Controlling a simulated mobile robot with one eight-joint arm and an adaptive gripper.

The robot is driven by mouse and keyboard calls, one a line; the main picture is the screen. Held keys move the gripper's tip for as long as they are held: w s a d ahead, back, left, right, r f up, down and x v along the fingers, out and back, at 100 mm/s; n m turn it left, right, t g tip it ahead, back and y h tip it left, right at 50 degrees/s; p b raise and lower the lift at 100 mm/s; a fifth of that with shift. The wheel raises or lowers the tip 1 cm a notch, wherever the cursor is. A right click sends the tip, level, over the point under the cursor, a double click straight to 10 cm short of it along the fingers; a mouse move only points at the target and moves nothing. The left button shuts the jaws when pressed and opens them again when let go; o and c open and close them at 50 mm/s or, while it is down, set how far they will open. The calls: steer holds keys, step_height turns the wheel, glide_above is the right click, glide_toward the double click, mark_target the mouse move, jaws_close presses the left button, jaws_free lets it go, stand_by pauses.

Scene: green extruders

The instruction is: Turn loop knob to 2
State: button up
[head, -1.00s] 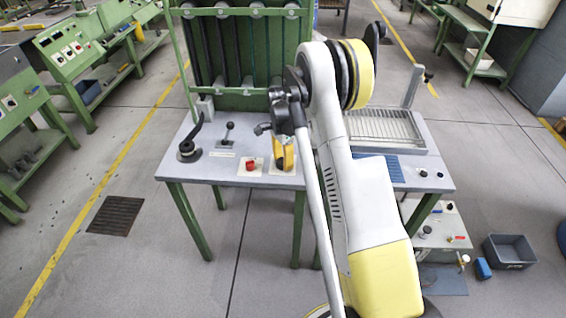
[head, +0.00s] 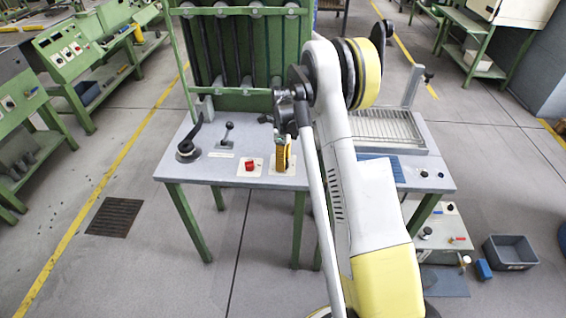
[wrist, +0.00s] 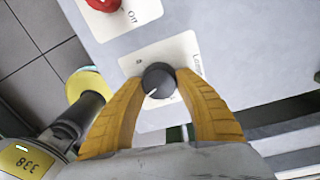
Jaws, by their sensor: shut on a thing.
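The loop knob (wrist: 159,80) is a round dark knob with a white pointer line, on a cream label plate (wrist: 183,48) in the wrist view. The pointer aims toward the lower left of that view. Part of the label is hidden by the fingers, and its lettering is too small to read fully. My gripper (wrist: 160,84) has its yellow fingers shut on the knob, one on each side. In the head view my gripper (head: 284,160) is over the front of the grey table, and the knob is hidden behind it.
A red knob (head: 250,164) sits on its own plate just left of my gripper; it also shows in the wrist view (wrist: 103,4) beside the word "Off". A black lever (head: 227,135) and a handle (head: 187,149) stand further left on the table (head: 232,173).

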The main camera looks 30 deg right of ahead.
steer(key=shift+d+m, duration=0.1)
steer(key=shift+m, duration=0.3)
steer(key=o, duration=1.2)
steer(key=r, duration=1.2)
steer(key=shift+w+d, duration=0.25)
steer(key=shift+d, duration=0.05)
